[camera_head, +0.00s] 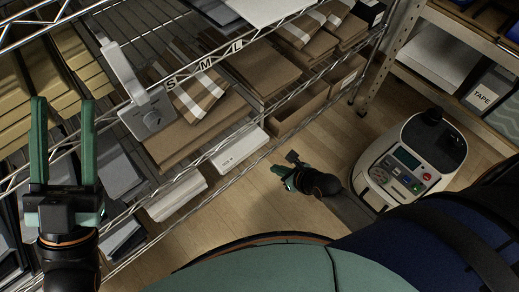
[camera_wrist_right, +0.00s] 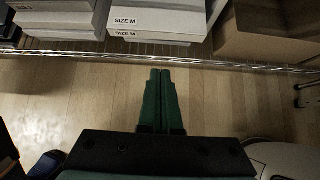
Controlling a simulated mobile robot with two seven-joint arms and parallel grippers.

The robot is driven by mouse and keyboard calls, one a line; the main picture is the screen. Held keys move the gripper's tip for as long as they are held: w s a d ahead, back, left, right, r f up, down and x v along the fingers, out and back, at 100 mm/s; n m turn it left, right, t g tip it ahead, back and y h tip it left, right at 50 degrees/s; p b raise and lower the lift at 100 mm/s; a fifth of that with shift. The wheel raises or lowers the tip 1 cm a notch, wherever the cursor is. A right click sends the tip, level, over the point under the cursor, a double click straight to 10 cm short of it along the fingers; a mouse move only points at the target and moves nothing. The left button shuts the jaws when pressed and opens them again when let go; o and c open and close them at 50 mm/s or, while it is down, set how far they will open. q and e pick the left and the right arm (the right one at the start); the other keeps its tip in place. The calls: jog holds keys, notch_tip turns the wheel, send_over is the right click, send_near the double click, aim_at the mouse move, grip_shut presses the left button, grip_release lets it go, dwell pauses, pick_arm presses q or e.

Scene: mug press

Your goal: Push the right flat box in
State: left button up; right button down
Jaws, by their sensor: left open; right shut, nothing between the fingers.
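The right flat box (camera_head: 240,152) is white with a small size label and lies low in the wire rack. In the right wrist view, white flat boxes (camera_wrist_right: 165,18) marked "SIZE M" appear stacked just beyond the fingertips. Another pale flat box (camera_head: 177,196) lies to its left. My right gripper (camera_head: 283,172) is shut and empty, in front of the rack, right of and below the box in the head view. Its fingers (camera_wrist_right: 160,75) point at the shelf edge and appear apart from the box. My left gripper (camera_head: 63,108) is open and empty at the far left.
The wire shelf rail (camera_wrist_right: 220,63) runs across in front of the boxes. A brown carton (camera_wrist_right: 265,32) stands right of them. A grey machine with a keypad (camera_head: 408,165) stands on the floor at right. Wooden floor (camera_head: 240,210) is clear before the rack.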

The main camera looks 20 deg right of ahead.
pick_arm(q)
jog(key=shift+s+d+f+m+h+b, duration=0.15)
jog(key=shift+s+f+h+b, duration=0.2)
jog(key=shift+f+b, duration=0.65)
jog(key=shift+s+d+f+m+h+b, duration=0.15)
jog(key=shift+f+h+b, duration=0.35)
jog(key=shift+b, duration=0.8)
jog(key=shift+s+d+f+h+b, duration=0.15)
jog(key=shift+s+f+h+b, duration=0.15)
jog(key=shift+f+b, duration=0.7)
pick_arm(e)
send_near(250, 153)
jog(key=shift+x, duration=2.95)
pick_arm(q)
jog(key=shift+r, duration=0.15)
pick_arm(e)
jog(key=shift+f, duration=0.1)
